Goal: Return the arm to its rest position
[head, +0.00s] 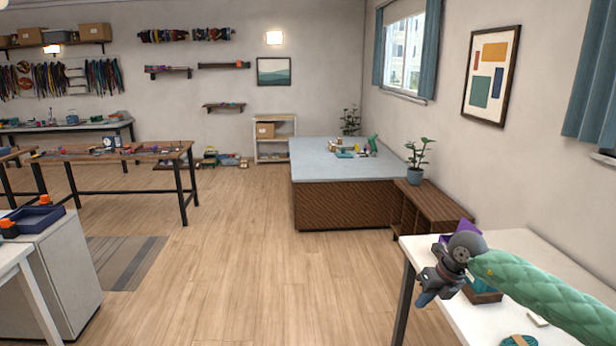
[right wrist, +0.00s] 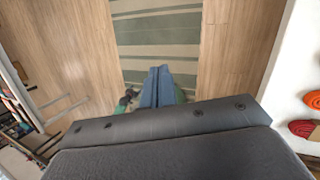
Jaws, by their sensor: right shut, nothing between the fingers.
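My right arm, in a green quilted sleeve (head: 545,290), comes in from the right edge of the head view over a white table. Its gripper (head: 424,299) hangs at the table's left edge, pointing down and left. In the right wrist view the two blue fingers (right wrist: 157,88) are pressed together with nothing between them, above the floor and a striped rug. My left gripper is in neither view.
The white table (head: 508,250) holds a small tray (head: 484,297) partly behind my right arm, and a teal coil (head: 518,341). A white cabinet (head: 60,265) stands at left. The wooden floor (head: 250,260) between is clear. A large grey-topped counter (head: 320,172) stands farther back.

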